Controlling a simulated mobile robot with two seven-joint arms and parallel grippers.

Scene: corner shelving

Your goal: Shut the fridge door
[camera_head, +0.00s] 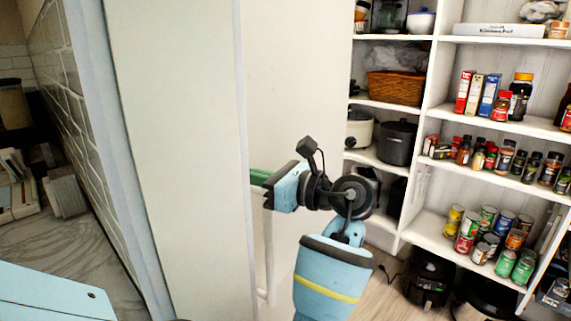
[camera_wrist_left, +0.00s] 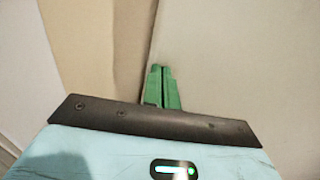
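A tall pale panel (camera_head: 185,150) stands close in front of me in the head view and looks like the fridge door; I cannot tell how far open it is. Another pale upright surface (camera_head: 295,90) stands just behind its right edge.
White corner shelves (camera_head: 485,41) with cans, jars, boxes and a wicker basket (camera_head: 395,88) fill the right side. A black appliance (camera_head: 430,277) stands on the floor below. A tiled wall (camera_head: 60,70) and a marbled counter (camera_head: 60,245) lie at left.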

